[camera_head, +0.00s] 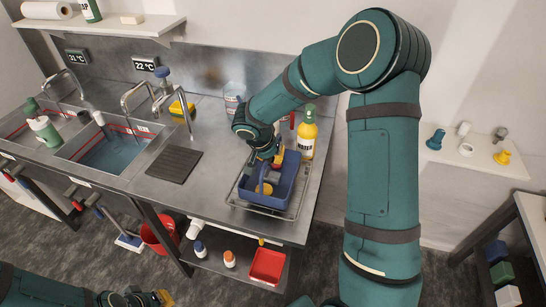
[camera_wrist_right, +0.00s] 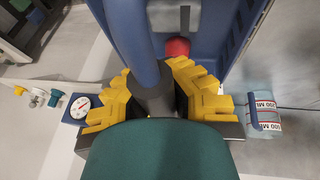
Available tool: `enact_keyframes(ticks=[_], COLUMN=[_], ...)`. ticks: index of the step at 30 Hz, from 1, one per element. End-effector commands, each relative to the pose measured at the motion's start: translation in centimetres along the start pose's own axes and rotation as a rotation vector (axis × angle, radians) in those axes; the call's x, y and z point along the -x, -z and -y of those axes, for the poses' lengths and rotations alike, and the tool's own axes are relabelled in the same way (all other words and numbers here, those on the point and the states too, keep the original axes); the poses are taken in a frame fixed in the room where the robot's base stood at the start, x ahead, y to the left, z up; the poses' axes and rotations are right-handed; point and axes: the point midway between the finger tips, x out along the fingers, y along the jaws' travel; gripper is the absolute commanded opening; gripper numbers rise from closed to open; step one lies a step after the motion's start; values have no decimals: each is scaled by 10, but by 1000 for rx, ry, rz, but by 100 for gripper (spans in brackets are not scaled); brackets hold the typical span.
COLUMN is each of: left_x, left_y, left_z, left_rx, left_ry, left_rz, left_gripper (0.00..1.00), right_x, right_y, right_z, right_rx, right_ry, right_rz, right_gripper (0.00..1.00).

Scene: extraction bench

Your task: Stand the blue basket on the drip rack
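The blue basket (camera_head: 285,188) is over the wire drip rack (camera_head: 238,203) at the right end of the steel bench. It looks roughly upright. I cannot tell whether its base touches the rack. My right gripper (camera_head: 273,160) is at the basket's handle. In the right wrist view its yellow fingers (camera_wrist_right: 157,95) close in on both sides of the blue handle (camera_wrist_right: 128,35), and the basket wall (camera_wrist_right: 238,55) shows beyond. A yellow item and a red round item (camera_wrist_right: 177,48) show inside the basket. My left gripper (camera_head: 140,298) is low at the bottom left, partly cut off.
A yellow bottle (camera_head: 307,136) stands close behind the basket. A dark ribbed mat (camera_head: 173,164) and the sinks (camera_head: 112,150) lie to the left, with tall taps. A clear measuring vessel (camera_head: 233,98) stands at the back. The bench between mat and rack is bare.

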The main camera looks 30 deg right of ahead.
Motion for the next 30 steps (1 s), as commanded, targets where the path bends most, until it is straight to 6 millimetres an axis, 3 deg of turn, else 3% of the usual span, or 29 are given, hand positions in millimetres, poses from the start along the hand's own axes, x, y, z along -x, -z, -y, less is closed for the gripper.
enact_keyframes(ticks=[1,3,4,17,30], left_x=[-2,-1,-1,5,1], left_y=[0,0,0,1,0], left_z=[0,0,0,-2,0], left_rx=[0,0,0,0,0], left_ry=[0,0,0,0,0], left_rz=[0,0,0,-1,0], left_gripper=[0,0,0,0,0], right_x=[-1,0,0,6,91], right_y=[0,0,0,2,1], right_z=[0,0,0,0,0], right_rx=[0,0,0,-1,0], right_ry=[0,0,0,1,3], right_rz=[0,0,0,-2,-3], right_gripper=[6,30,34,34,34])
